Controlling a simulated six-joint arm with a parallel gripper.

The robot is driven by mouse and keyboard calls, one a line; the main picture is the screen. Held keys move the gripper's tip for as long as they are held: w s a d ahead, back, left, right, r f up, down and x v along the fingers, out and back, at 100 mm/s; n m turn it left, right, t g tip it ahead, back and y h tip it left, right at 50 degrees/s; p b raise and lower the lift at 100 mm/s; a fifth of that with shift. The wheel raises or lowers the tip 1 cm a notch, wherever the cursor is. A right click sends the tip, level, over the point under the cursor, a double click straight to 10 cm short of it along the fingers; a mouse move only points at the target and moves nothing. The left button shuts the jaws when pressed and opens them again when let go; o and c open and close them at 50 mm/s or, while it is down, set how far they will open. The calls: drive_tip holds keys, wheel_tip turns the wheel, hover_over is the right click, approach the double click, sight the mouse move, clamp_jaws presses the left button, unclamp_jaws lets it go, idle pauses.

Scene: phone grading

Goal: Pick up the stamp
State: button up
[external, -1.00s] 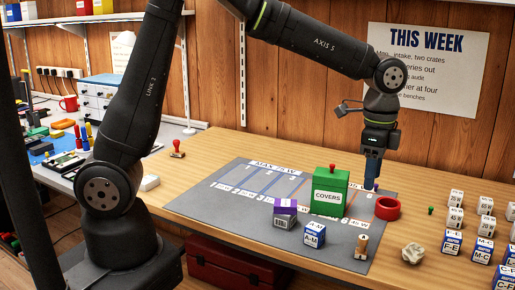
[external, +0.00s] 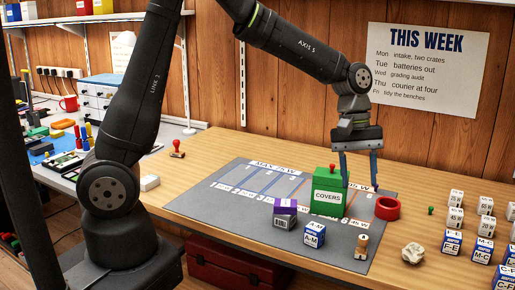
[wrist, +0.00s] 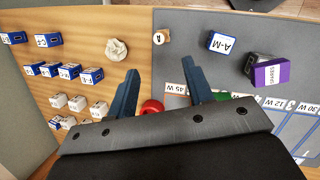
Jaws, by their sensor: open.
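The stamp (external: 177,149), with a red knob handle on a small wooden base, stands at the back left of the wooden bench, off the grey mat. It does not show in the wrist view. My gripper (external: 360,186) is open and empty. It points down above the right side of the mat, beside the green COVERS box (external: 327,198) and far to the right of the stamp. In the wrist view my gripper's fingers (wrist: 160,76) are spread with nothing held between them.
A red ring (external: 387,208) lies right of the fingers. On the mat (external: 235,195) are a purple-topped box (external: 285,214), an A-M box (external: 314,235) and a wooden piece (external: 361,247). Several labelled boxes stand at the right. The bench around the stamp is mostly clear.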

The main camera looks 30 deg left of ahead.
drive_tip(key=n, duration=0.5)
drive_tip(key=n+h, duration=0.1)
drive_tip(key=n, duration=0.2)
approach(363, 237)
drive_tip(key=x, duration=0.6)
drive_tip(key=shift+s+d+f, duration=0.1)
drive_tip(key=shift+d+f, duration=0.1)
drive_tip(key=shift+f, duration=0.15)
drive_tip(key=shift+x, duration=2.7)
drive_tip(key=shift+c, duration=0.2)
clamp_jaws()
